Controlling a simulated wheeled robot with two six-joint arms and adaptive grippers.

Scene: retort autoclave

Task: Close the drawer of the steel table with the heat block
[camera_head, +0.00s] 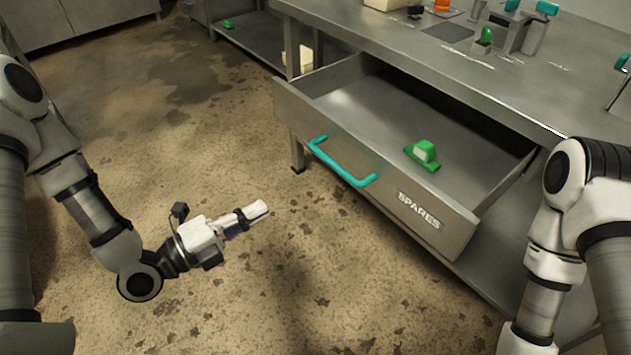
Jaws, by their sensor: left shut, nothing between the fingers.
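The steel table (380,27) stands at the upper right with its drawer (350,160) pulled well out. The drawer front bears the word SPARES and a teal bar handle (342,163). A green object with a pale label (423,155) lies inside the drawer. My left gripper (262,209) is shut and empty, in front of the drawer and to the left of the handle, apart from it. My right arm is at the lower right; its gripper is not in view. I cannot tell which item on the tabletop is the heat block.
On the tabletop are a metal block-like stand (505,32) with teal and green pieces, an orange item (442,5) and a dark flat plate (448,32). A lower shelf (245,40) holds a small green item (228,24). The stained floor (200,130) left of the drawer is clear.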

